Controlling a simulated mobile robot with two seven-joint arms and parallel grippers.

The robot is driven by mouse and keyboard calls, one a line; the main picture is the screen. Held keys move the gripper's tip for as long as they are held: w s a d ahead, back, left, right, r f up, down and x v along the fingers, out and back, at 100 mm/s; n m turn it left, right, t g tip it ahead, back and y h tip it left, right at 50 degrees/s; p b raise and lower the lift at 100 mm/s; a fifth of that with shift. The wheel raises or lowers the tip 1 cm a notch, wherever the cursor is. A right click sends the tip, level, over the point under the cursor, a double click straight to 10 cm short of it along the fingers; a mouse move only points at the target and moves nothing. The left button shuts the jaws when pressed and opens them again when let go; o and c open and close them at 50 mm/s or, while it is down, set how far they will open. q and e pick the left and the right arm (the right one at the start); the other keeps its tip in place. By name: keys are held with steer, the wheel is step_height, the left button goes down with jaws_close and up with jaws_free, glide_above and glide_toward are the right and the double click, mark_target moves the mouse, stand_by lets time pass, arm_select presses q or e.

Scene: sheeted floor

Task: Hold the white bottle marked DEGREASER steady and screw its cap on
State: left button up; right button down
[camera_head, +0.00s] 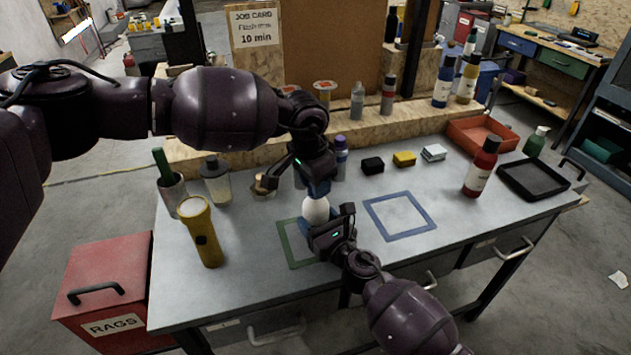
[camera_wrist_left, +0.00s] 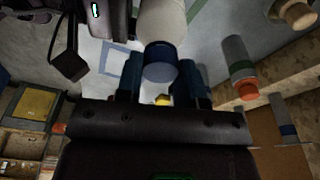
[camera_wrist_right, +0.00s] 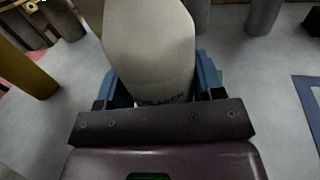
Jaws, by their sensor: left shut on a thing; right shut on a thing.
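The white DEGREASER bottle (camera_head: 316,209) stands upright by the green square outline (camera_head: 288,250). It fills the upper middle of the right wrist view (camera_wrist_right: 150,45), with part of its lettering showing. My right gripper (camera_head: 318,228) is shut around the bottle's body from the near side, a finger on each side. The blue cap (camera_wrist_left: 160,65) sits at the bottle's top end in the left wrist view. My left gripper (camera_head: 318,186) is above the bottle, shut on the cap. The joint between cap and neck is too small to judge.
Black, yellow and white blocks (camera_head: 404,159) lie at the back. A red bottle (camera_head: 481,168) and black tray (camera_head: 533,180) are at right. The blue square outline (camera_head: 400,217) is empty.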

stand_by(0.3)
arm_select(q)
steer(key=o, duration=0.9)
steer(key=shift+r, duration=0.1)
steer(key=shift+r, duration=2.15)
steer(key=shift+c, duration=0.4)
